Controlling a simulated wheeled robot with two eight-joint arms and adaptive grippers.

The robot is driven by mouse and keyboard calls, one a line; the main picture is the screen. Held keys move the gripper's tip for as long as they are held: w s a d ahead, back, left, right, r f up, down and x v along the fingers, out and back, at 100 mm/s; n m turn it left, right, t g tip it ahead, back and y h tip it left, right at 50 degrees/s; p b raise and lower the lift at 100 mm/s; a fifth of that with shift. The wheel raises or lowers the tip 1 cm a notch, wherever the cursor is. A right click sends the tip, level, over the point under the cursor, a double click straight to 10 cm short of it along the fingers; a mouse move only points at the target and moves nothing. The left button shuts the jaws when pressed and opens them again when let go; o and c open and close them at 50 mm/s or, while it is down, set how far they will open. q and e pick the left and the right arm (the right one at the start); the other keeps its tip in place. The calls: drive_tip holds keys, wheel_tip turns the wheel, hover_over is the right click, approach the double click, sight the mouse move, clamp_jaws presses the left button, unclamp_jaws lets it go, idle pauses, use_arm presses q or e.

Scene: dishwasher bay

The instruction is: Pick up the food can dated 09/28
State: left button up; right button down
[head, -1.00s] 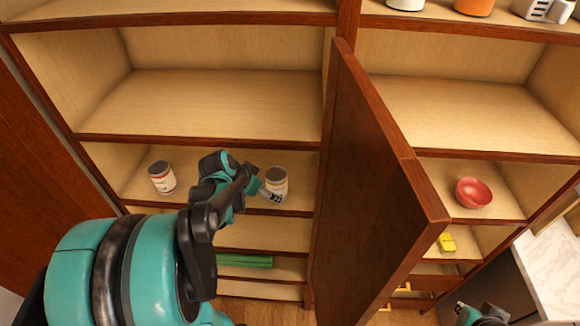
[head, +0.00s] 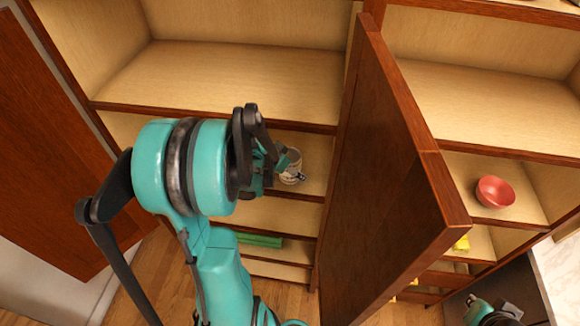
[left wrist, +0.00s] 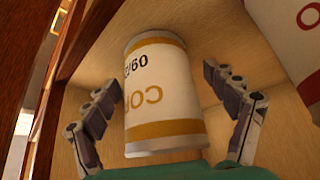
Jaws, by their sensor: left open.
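A white can with gold bands (head: 291,167) stands on a lower shelf of the left cabinet. In the left wrist view the can (left wrist: 165,105) shows part of an upside-down date, seemingly starting "09/2"; the rest is turned out of sight. My left gripper (left wrist: 158,85) is open, with one finger on each side of the can and gaps visible between. In the head view my left arm hides most of that gripper. A second can with red lettering (left wrist: 290,40) shows at the upper right of the left wrist view. My right gripper (head: 492,312) is at the lower right, away from the cans.
An open brown door (head: 385,170) juts out just right of the can's shelf. The shelf above (head: 230,85) is bare. A red bowl (head: 495,191) and a yellow item (head: 461,243) sit in the right cabinet. A green item (head: 260,240) lies below the can.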

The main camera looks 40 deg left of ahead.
use_arm(q)
drive_tip(key=c, duration=1.7)
drive_tip(key=shift+r, duration=0.2)
